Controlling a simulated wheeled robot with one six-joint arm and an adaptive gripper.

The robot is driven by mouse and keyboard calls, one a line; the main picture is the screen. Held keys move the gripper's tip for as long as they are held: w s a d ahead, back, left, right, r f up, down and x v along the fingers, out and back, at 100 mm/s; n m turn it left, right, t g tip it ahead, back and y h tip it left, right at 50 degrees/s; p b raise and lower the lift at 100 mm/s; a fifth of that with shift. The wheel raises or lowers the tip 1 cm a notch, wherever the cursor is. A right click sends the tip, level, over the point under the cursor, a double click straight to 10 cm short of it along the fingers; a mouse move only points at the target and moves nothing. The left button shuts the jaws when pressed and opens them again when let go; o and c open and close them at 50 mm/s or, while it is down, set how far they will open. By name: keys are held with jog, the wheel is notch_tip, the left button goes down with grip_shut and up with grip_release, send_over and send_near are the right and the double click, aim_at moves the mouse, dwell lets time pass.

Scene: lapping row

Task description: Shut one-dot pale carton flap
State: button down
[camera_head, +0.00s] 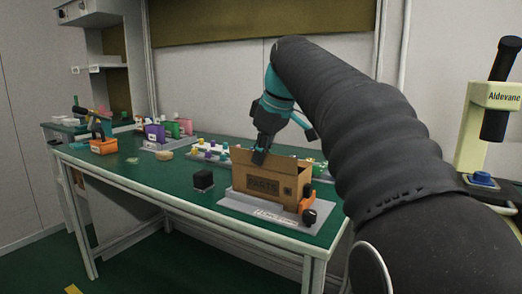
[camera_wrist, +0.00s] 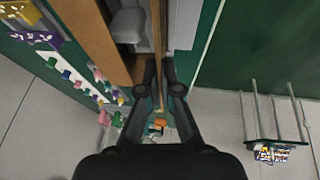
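A brown cardboard carton (camera_head: 265,184) printed "PARTS" stands on a grey plate at the table's near right end. Its top looks at least partly open, with a panel standing up along the back (camera_head: 287,165). I cannot make out any dot mark. My gripper (camera_head: 259,157) points down at the carton's upper left part. In the wrist view the fingertips of my gripper (camera_wrist: 159,62) are close together, either side of a thin brown panel edge (camera_wrist: 157,22). Whether they touch it is unclear. A grey item (camera_wrist: 128,26) shows inside the carton, left of the panel.
An orange piece with a black knob (camera_head: 308,214) sits at the carton's right end. Several coloured pieces (camera_head: 213,151) stand behind. Green table top (camera_head: 150,181) is clear at front left.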

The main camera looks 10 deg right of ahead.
aim_at(257, 166)
jog(key=p, duration=0.2)
jog(key=r+g+y+p, duration=0.1)
jog(key=p, duration=0.1)
jog(key=shift+w+d+m+g, duration=0.25)
jog(key=shift+d+m+g, duration=0.05)
jog(key=shift+d, duration=0.05)
jog(key=g+y+p, duration=0.1)
jog(key=f+g+y, duration=0.1)
jog(key=w+d+m+g+y+p, duration=0.1)
jog(key=shift+w+f+y+p, duration=0.1)
jog(key=shift+f+y+p, duration=0.15)
jog(key=shift+y+p, duration=0.15)
jog(key=shift+w+d+f+m+g+y, duration=0.1)
jog(key=shift+d+m+g+y, duration=0.05)
jog(key=shift+g+y, duration=0.4)
jog(key=shift+w+d+f+m+g+y, duration=0.1)
jog(key=shift+m+g+y, duration=0.05)
jog(key=shift+g+y, duration=0.35)
jog(key=c, duration=1.8)
grip_release()
jog(key=o, duration=0.4)
